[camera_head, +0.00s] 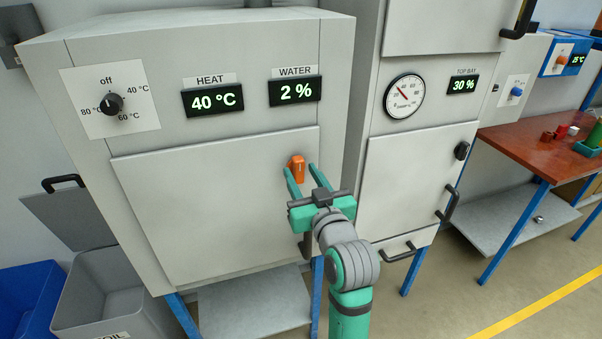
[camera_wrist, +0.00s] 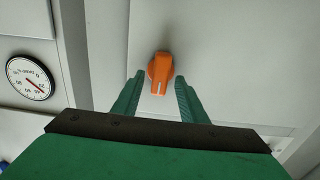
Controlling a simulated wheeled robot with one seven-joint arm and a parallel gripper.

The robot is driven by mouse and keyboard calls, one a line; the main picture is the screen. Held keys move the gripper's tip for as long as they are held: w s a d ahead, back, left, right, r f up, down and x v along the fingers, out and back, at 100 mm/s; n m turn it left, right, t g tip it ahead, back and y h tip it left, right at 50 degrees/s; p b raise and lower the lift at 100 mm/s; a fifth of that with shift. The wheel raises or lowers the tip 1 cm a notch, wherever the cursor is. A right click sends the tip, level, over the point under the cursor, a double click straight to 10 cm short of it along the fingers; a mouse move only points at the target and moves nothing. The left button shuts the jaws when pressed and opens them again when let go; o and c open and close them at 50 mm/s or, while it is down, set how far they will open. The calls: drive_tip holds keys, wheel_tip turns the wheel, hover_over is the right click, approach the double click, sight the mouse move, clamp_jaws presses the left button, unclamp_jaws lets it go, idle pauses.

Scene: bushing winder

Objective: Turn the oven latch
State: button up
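The oven (camera_head: 180,60) is the pale grey cabinet at the left in the head view, with HEAT at 40 °C and WATER at 2 %. Its door (camera_head: 215,205) lies flush with the front. The orange latch (camera_head: 297,167) sits near the door's upper right corner; in the wrist view the latch (camera_wrist: 160,72) shows a white mark on its end. My gripper (camera_head: 300,169) is open, with its green fingers pointing at the latch. In the wrist view my gripper (camera_wrist: 160,79) has one fingertip on each side of the latch, with gaps visible. Whether the tips reach its depth is unclear.
A second cabinet (camera_head: 415,175) with a dial gauge (camera_head: 403,96) and black handles stands close on the right. A knob (camera_head: 112,103) is on the oven's upper left. Bins (camera_head: 95,295) stand at lower left, a red-brown bench (camera_head: 530,145) at far right.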

drive_tip(key=shift+w+a, duration=0.15)
drive_tip(key=shift+w, duration=0.4)
clamp_jaws()
